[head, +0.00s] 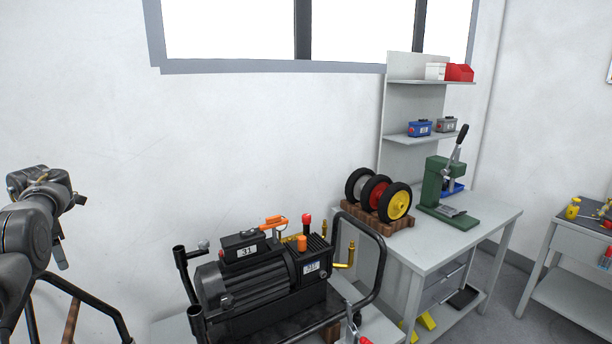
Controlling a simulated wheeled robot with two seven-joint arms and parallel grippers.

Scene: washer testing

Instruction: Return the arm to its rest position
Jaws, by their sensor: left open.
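My left arm comes in at the left edge, bent, with dark grey links. Its gripper (61,257) points down at the arm's near right side, small and partly hidden by the arm, and I see nothing held in it. It is in front of the white wall, to the left of the black pressure washer (262,290) and apart from it. My right arm and right gripper are not in view.
The washer has a black tubular frame and stands on a light table. A grey workbench (455,238) holds several wheels (397,205) and a green press (447,190). Shelves (432,82) with small boxes rise behind it. Another table (570,285) stands at far right.

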